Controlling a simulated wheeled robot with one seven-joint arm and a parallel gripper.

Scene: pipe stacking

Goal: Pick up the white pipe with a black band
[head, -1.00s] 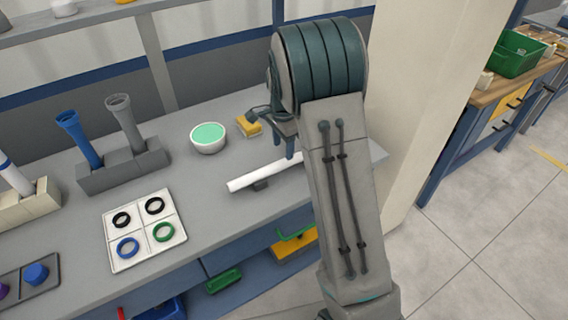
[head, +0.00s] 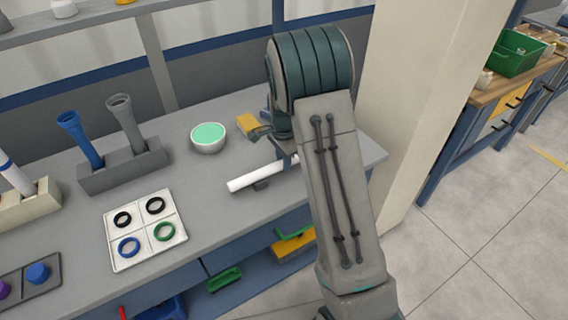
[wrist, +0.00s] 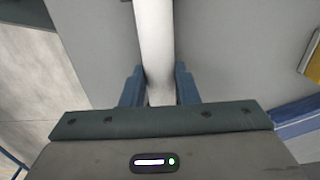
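In the wrist view the pipe (wrist: 155,45) runs down between the two blue fingers of my gripper (wrist: 159,75). The fingers stand on either side of it, very close to its edges. I cannot tell whether they touch it. In the head view my gripper is mostly hidden by my arm.
Left of the pipe are a white bowl with green contents (head: 208,138), a white tray with rings (head: 145,228) and a grey holder (head: 125,171) with a blue and a grey pipe. A yellow object (head: 247,124) lies behind. A beige pillar (head: 425,100) stands right of my arm.

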